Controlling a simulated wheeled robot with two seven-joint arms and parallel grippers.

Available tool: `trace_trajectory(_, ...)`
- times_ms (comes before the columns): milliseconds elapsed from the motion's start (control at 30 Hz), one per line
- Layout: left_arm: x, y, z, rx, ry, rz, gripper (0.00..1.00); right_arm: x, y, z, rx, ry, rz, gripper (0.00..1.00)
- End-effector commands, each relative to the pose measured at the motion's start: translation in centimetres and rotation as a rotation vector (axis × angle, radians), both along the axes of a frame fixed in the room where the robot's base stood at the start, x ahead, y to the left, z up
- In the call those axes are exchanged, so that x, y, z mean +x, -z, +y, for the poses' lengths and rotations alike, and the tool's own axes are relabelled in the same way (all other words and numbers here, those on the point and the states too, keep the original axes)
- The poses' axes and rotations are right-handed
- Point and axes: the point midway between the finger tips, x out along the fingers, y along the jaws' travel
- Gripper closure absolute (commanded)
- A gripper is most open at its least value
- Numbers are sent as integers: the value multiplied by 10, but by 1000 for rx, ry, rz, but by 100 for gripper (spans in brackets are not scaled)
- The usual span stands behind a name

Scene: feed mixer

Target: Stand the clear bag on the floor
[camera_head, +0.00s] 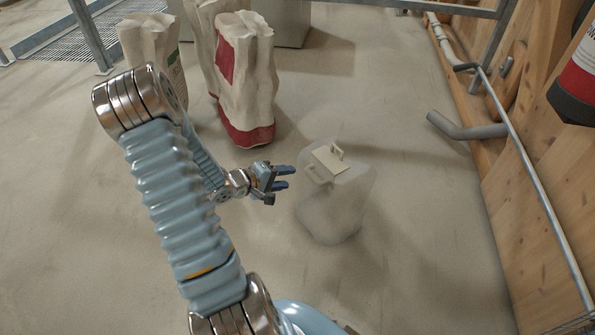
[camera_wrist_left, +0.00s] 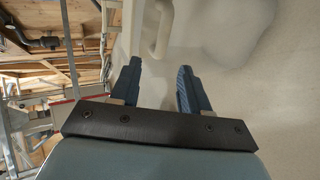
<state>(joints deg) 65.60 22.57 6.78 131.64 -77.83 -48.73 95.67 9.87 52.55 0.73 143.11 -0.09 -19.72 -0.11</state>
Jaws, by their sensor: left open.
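The clear bag (camera_head: 338,205) is a see-through, boxy bag with pale beige handles and a beige label (camera_head: 331,159) at its top. In the head view it looks upright on the concrete floor, right of centre. My left gripper (camera_head: 287,177) is open and empty just left of the bag's top, its fingers pointing at the bag. In the left wrist view, a pale handle (camera_wrist_left: 163,32) lies beyond the open fingers (camera_wrist_left: 158,68), not between them. The clear bag (camera_wrist_left: 215,32) shows faintly there. My right gripper is out of view.
Several tall paper sacks, one red and white (camera_head: 245,75), stand at the back left. The floor (camera_head: 420,255) around the bag's right and front is clear.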

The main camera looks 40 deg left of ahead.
Motion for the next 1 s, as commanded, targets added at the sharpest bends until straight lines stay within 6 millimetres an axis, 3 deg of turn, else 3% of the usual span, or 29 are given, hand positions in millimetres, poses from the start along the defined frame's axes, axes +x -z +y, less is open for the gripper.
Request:
trace_trajectory(100,-14,-9,4,0,-2,1,54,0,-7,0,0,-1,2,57)
trace_trajectory(300,-21,-11,4,0,0,1,54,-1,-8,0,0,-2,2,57)
trace_trajectory(367,-18,-8,1,5,6,2,54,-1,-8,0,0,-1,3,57)
trace_trajectory(467,1,9,-24,50,46,19,54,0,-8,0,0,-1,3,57)
trace_trajectory(567,27,46,-82,149,155,93,54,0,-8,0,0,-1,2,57)
trace_trajectory(667,27,92,-164,281,361,226,54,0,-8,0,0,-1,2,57)
trace_trajectory(700,18,109,-196,332,463,284,54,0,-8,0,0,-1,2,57)
trace_trajectory(800,-20,140,-263,444,732,408,54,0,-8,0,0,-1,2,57)
trace_trajectory(900,-61,156,-304,518,955,491,54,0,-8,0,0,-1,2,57)
trace_trajectory(1000,-86,163,-322,555,1085,533,54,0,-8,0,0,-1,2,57)
